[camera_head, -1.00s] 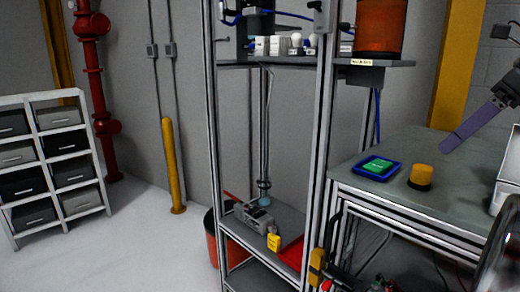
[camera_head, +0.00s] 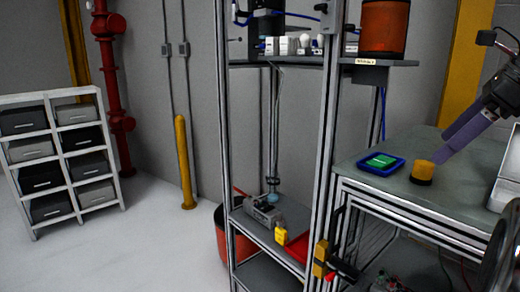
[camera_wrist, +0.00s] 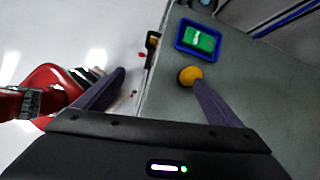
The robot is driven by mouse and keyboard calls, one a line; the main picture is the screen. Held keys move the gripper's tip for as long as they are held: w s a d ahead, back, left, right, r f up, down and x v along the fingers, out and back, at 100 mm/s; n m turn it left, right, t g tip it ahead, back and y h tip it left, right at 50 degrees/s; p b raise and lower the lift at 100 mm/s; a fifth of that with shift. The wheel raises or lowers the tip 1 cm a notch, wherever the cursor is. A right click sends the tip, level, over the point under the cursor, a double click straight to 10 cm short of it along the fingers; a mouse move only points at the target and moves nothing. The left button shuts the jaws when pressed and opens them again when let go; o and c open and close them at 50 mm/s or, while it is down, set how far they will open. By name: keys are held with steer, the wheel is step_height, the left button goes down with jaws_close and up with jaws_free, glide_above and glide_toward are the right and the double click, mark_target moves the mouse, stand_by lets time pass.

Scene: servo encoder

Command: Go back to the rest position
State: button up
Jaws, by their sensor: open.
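My gripper (camera_wrist: 160,77) is open, with its two purple fingers spread apart and nothing held between them. In the head view one purple finger (camera_head: 463,136) shows over the right-hand table, its tip close to the yellow cylinder (camera_head: 422,170) with a dark base. I cannot tell whether they touch. In the wrist view the yellow cylinder (camera_wrist: 190,76) sits just by the tip of the right finger. A blue tray (camera_head: 362,165) with a green item (camera_head: 381,160) in it lies on the table, left of the cylinder.
The grey table (camera_head: 405,197) has bare surface around the cylinder. A metal-framed rack (camera_head: 329,150) with a shelf of small white parts and an orange-red container (camera_head: 384,28) stands left of it. A drawer shelf (camera_head: 60,160), yellow post (camera_head: 184,160) and red pipe (camera_head: 115,90) are further left.

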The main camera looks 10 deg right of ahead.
steer(key=w+a+f+n, duration=0.1)
steer(key=a+f+n, duration=0.3)
steer(key=a, duration=0.3)
steer(key=a+f+n+g+h, duration=0.1)
steer(key=a+f+n, duration=0.3)
steer(key=a, duration=0.2)
steer(key=w+a+f+n, duration=0.1)
steer(key=a+f+n, duration=0.25)
steer(key=a, duration=0.35)
steer(key=s+a+f+n, duration=0.3)
steer(key=a+f+n, duration=0.1)
steer(key=f+n, duration=0.1)
steer(key=s+a+f+n+h, duration=0.1)
steer(key=s+a+f+n, duration=0.3)
steer(key=f, duration=0.4)
steer(key=s+a+f+n+t, duration=0.1)
steer(key=s+a+f+n, duration=0.2)
steer(key=a+f+n, duration=0.2)
steer(key=f+n, duration=0.2)
steer(key=n, duration=0.1)
steer(key=shift+s+a+h, duration=0.15)
steer(key=shift+a+h, duration=0.15)
steer(key=shift+c, duration=0.3)
